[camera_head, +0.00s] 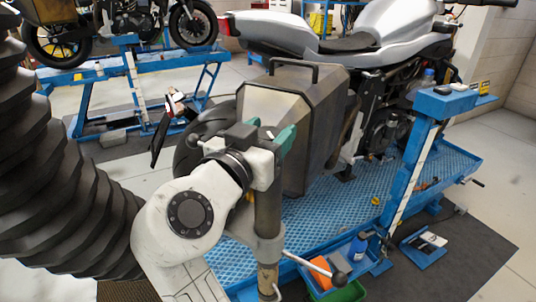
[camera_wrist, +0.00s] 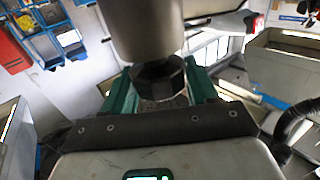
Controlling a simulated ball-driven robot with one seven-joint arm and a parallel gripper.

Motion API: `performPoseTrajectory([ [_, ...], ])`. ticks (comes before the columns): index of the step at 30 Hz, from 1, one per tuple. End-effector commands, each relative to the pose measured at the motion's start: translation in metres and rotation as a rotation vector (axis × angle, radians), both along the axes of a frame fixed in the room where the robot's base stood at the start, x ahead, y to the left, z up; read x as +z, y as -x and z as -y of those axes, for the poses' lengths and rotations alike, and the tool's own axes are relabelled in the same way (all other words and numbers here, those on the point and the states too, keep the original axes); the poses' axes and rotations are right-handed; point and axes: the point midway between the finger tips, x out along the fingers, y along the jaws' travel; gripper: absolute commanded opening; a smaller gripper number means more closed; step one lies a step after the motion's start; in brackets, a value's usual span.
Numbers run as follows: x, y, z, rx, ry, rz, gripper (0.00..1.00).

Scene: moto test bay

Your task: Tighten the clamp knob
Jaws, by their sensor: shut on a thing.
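The clamp knob (camera_wrist: 158,73) is dark and faceted. In the wrist view it sits between the two green fingers of my gripper (camera_wrist: 160,88), just below a thick grey cylinder (camera_wrist: 145,25). My gripper (camera_head: 280,141) is shut on the knob. In the head view the green fingers show in front of the grey side case (camera_head: 290,95) of the silver motorcycle (camera_head: 345,35), and the knob itself is hidden or cannot be made out there. A grey-brown upright post (camera_head: 268,215) stands in front of the case, close to my wrist.
The motorcycle stands on a blue lift with a patterned deck (camera_head: 330,205). A blue post (camera_head: 417,150) rises at right. A lever with a ball end (camera_head: 339,279) juts low near a green bin (camera_head: 340,292). Another bike on a blue lift (camera_head: 120,65) stands behind at left.

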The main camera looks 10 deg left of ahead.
Motion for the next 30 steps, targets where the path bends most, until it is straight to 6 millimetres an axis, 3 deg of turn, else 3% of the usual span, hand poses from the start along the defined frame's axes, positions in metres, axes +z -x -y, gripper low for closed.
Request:
performPoseTrajectory([
  [12,-0.0035,-0.001,-0.0007,-0.205,0.002,-0.007,0.28],
  [30,-0.0028,-0.0012,0.0001,-0.239,0.004,-0.008,0.28],
])
